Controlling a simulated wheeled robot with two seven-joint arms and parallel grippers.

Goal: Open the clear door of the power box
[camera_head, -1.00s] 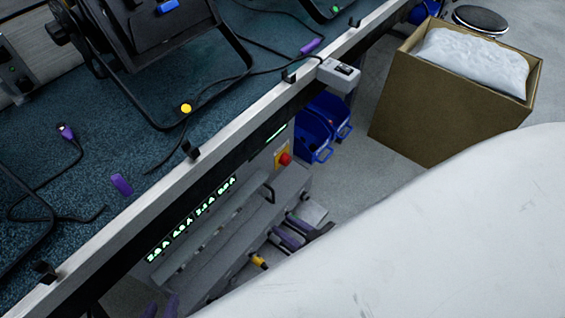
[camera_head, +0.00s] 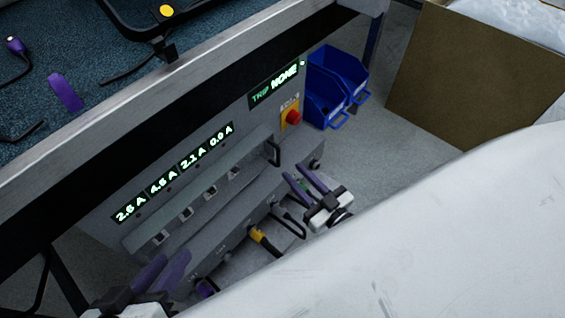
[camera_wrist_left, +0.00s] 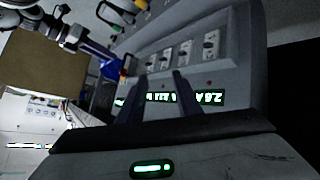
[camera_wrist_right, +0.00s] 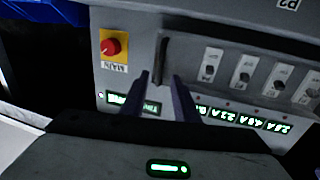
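The grey power box (camera_head: 225,155) hangs under the table edge, with lit green current readouts (camera_head: 172,175) and a trip display (camera_head: 277,82) reading NONE. Its clear door is hard to make out over the row of switches (camera_wrist_right: 245,70). A black handle (camera_head: 274,152) stands at the right end of that row; it also shows in the right wrist view (camera_wrist_right: 161,55). My right gripper (camera_head: 304,178) is open and empty, apart from the handle in the head view, its fingers pointing towards the box. My left gripper (camera_head: 166,268) is open and empty near the box's lower left.
A red main knob on a yellow plate (camera_head: 292,117) sits right of the handle. A yellow connector (camera_head: 262,239) and cables stick out below the switches. Blue bins (camera_head: 335,90) and a cardboard box (camera_head: 455,75) stand to the right. The table edge (camera_head: 150,105) overhangs the box.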

